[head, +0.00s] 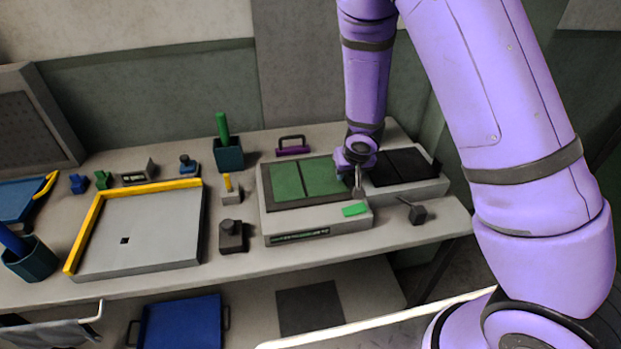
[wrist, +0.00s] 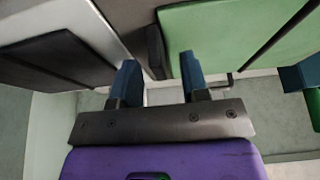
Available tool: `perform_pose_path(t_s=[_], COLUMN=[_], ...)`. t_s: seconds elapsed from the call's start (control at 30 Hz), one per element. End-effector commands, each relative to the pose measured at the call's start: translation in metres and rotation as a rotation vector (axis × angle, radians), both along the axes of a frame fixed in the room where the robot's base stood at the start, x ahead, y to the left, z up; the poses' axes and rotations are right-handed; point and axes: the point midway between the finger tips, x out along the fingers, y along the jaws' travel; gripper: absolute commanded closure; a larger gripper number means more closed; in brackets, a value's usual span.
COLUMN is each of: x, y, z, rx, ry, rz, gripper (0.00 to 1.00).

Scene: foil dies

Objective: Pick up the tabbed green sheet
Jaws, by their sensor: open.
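Two green sheets lie side by side in the dark recess of a light grey case: a left one (head: 286,181) and a right one (head: 322,177), with a thin dark gap between them. I cannot tell a tab on either in the head view. My gripper (head: 357,184) is at the right end of the right sheet, partly hidden by its own wrist. In the wrist view my gripper (wrist: 159,72) is open, with two blue fingers. A green sheet (wrist: 225,35) lies beyond and right of them, and a small dark block (wrist: 154,50) shows between the fingertips at its edge.
A dark panel (head: 402,167) lies right of the case. A bright green piece (head: 354,210) sits on the case's front. A purple handle (head: 293,150) and a teal cup (head: 229,155) stand behind. A yellow-edged tray (head: 150,235) is at left.

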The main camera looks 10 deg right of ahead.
Motion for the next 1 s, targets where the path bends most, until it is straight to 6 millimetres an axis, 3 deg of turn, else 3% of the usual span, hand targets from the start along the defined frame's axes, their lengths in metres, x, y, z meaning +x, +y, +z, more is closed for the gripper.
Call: perform_pose_path(t_s=[0.37,0.57,1.0], x=[0.0026,0.0026,0.0029], y=[0.0001,0.0001,-0.0002], z=[-0.0064,-0.0063,-0.0038], rx=[0.0,0.0,0.0], ry=[0.0,0.0,-0.001], rz=[0.001,0.001,0.0], gripper=[0.58,1.0,1.0])
